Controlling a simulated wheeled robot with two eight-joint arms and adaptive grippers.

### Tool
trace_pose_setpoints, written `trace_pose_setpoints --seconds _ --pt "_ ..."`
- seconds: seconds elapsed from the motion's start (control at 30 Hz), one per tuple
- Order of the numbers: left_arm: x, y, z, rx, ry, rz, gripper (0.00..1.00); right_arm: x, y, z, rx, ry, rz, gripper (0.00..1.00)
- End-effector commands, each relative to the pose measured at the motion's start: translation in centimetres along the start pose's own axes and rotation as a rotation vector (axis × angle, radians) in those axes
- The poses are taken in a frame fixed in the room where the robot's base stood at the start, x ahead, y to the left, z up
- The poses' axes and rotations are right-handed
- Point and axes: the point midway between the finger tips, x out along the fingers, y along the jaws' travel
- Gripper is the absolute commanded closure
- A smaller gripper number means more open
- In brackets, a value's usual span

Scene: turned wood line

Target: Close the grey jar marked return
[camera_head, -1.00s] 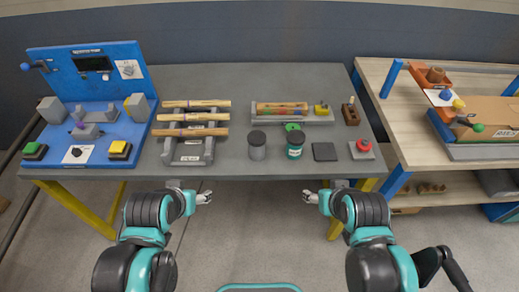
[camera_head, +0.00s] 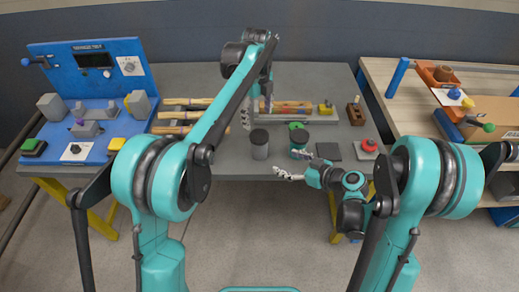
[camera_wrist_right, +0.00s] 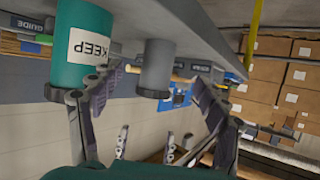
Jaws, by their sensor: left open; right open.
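The grey jar (camera_head: 260,151) stands upright near the table's front edge, with a dark lid (camera_head: 259,136) on top; I cannot tell how tightly it sits. Its return marking is not readable. The jar also shows inverted in the right wrist view (camera_wrist_right: 157,65). My left gripper (camera_head: 256,111) is open, pointing down just above and behind the jar. My right gripper (camera_head: 289,163) is open at the front edge, right of the jar and apart from it; its spread fingers also show in the right wrist view (camera_wrist_right: 156,84).
A teal jar (camera_head: 298,143) marked KEEP stands close right of the grey jar, beside my right fingers. A dark square pad (camera_head: 328,151) and a red button (camera_head: 369,146) lie farther right. A rack of wooden rods (camera_head: 178,129) is left. A tray (camera_head: 318,118) is behind.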

Motion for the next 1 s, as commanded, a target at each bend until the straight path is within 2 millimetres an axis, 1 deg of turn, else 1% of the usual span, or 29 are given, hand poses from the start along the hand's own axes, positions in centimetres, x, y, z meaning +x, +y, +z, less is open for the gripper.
trace_pose_setpoints --seconds 0.03,0.13,0.43,0.57,0.67,0.77,1.0 --pt "0.3 -0.5 -0.1 0.028 0.003 0.006 0.24 0.1 0.1 0.2 -0.009 0.011 -0.002 0.25" --pt "0.6 -0.8 -0.1 0.06 0.007 0.013 0.24 0.2 0.1 0.3 -0.02 0.023 -0.005 0.25" --pt "0.6 -0.8 -0.1 0.063 0.007 0.013 0.24 0.3 0.1 0.2 -0.021 0.023 -0.005 0.25" --pt "0.6 -0.7 -0.1 0.062 0.007 0.013 0.24 0.8 0.1 0.0 -0.02 0.023 -0.006 0.25" --pt "0.6 -0.7 -0.1 0.061 0.006 0.012 0.24 1.9 0.0 -0.4 -0.021 0.024 -0.008 0.25" --pt "0.6 -0.7 -0.1 0.061 0.006 0.012 0.24 3.5 -0.1 -1.1 -0.022 0.024 -0.008 0.25" --pt "0.6 -0.7 -0.1 0.061 0.006 0.012 0.24 7.9 -0.1 -3.0 -0.022 0.024 -0.008 0.25"
